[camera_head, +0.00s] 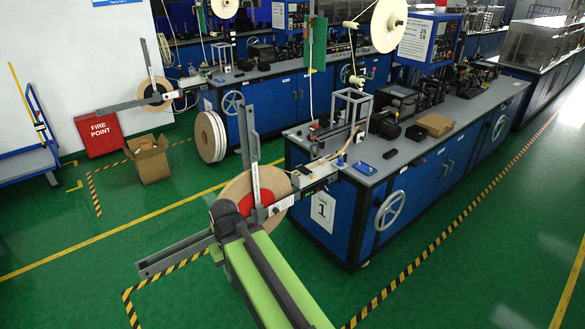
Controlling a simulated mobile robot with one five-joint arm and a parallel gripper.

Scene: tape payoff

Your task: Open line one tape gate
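The line one station is the blue bench (395,200) with a white "1" sign (322,211). At its left end is a payoff reel (277,181) with brown flanges and a red centre. A grey upright post (248,133) and a pale upright bar (256,186) stand at the reel. A grey rail (172,260) runs out to the lower left. I cannot tell which of these parts is the tape gate. My green arm reaches up from the bottom to the reel's front. My gripper (226,216) is at its dark far end, overlapping the reel; its fingers are not clear.
A similar payoff with a reel (154,91) stands behind, at the left. An open cardboard box (150,158), a red fire point box (100,133) and white-rimmed reels (210,137) stand on the floor. The green floor (470,240) right of bench one is clear.

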